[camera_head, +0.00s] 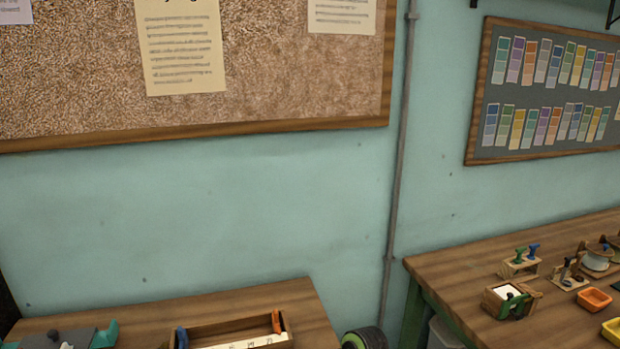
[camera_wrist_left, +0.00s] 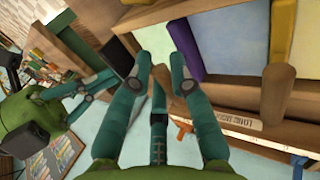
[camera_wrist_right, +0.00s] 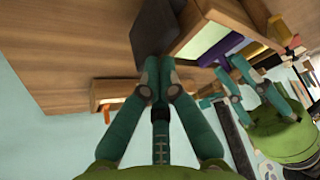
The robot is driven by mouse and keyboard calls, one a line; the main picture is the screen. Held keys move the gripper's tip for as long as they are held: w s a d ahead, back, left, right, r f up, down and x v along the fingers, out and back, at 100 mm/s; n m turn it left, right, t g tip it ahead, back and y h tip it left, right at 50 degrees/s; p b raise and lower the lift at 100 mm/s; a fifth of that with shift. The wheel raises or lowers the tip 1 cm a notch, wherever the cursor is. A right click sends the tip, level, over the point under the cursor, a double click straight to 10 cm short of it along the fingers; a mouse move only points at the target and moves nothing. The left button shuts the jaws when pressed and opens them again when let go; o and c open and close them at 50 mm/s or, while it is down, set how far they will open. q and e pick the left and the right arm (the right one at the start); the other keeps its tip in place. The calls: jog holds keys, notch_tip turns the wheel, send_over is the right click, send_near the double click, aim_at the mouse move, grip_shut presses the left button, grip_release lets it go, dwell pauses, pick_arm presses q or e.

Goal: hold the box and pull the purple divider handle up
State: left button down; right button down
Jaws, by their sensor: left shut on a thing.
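In the left wrist view the wooden box (camera_wrist_left: 265,106) has pale blue and yellow compartments. In the right wrist view the purple divider (camera_wrist_right: 222,49) shows beyond the box's pale compartment. My right gripper (camera_wrist_right: 160,66) is at the lower end of a dark block beside the box; whether its fingers grip it is unclear.
The dark block (camera_wrist_right: 155,28) stands close to the box. In the head view a long wooden tray (camera_head: 205,331) with orange and blue clips lies on the near table. A second table (camera_head: 450,270) at right holds small wooden stands and an orange dish (camera_head: 594,299).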

pick_arm(q)
jog(key=shift+a, duration=0.15)
pick_arm(e)
jog(key=shift+f, duration=0.1)
pick_arm(q)
jog(key=shift+r, duration=0.35)
jog(key=shift+w+r, duration=0.15)
jog(key=shift+r, duration=2.1)
pick_arm(e)
jog(key=shift+s+a, duration=0.1)
pick_arm(q)
jog(key=c, duration=1.2)
grip_release()
jog(key=shift+o, duration=0.2)
jog(key=shift+f, duration=0.15)
notch_tip(320, 180, up, 7)
